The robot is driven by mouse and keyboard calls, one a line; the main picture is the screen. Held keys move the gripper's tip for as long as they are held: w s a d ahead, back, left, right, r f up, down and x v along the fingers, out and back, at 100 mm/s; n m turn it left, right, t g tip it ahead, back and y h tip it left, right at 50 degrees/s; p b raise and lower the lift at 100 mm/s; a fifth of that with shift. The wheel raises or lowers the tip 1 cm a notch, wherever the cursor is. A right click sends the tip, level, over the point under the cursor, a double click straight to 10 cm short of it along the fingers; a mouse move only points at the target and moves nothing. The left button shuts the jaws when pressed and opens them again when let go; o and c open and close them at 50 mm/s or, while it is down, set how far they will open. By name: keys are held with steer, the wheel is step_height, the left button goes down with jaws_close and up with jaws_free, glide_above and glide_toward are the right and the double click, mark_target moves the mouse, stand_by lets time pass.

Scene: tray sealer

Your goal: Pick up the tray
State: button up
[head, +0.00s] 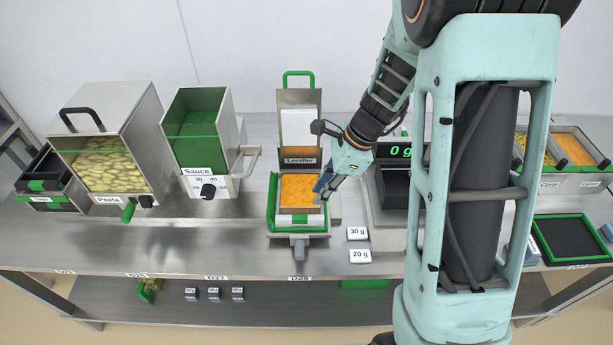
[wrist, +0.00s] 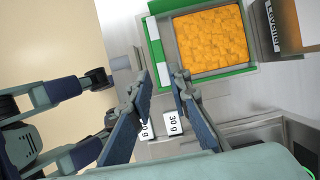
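A green-rimmed tray (head: 272,205) filled with orange bits sits in the leveller (head: 299,160) at the middle of the counter. In the wrist view its green rim (wrist: 153,42) and orange contents fill the upper right. My gripper (head: 323,190) is at the right side of the tray in the head view. In the wrist view my gripper (wrist: 160,80) has its two fingers apart, with the tips near a corner of the tray. Nothing is clearly held between them. I cannot tell whether a fingertip touches the rim.
Cards marked 30 g (head: 357,233) and 20 g (head: 360,256) lie right of the leveller. A sauce box (head: 200,130) and pasta bin (head: 105,150) are left. A black, green-edged tray (head: 572,238) lies far right.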

mark_target(301, 217)
steer(key=x, duration=0.7)
steer(key=shift+s+a+r+b, duration=0.1)
steer(key=shift+s+a+b, duration=0.1)
steer(key=shift+b, duration=0.1)
steer(key=shift+x, duration=2.05)
steer(key=shift+w+f+b, duration=0.15)
steer(key=shift+f+b, duration=0.05)
steer(key=shift+b, duration=0.1)
jaws_close()
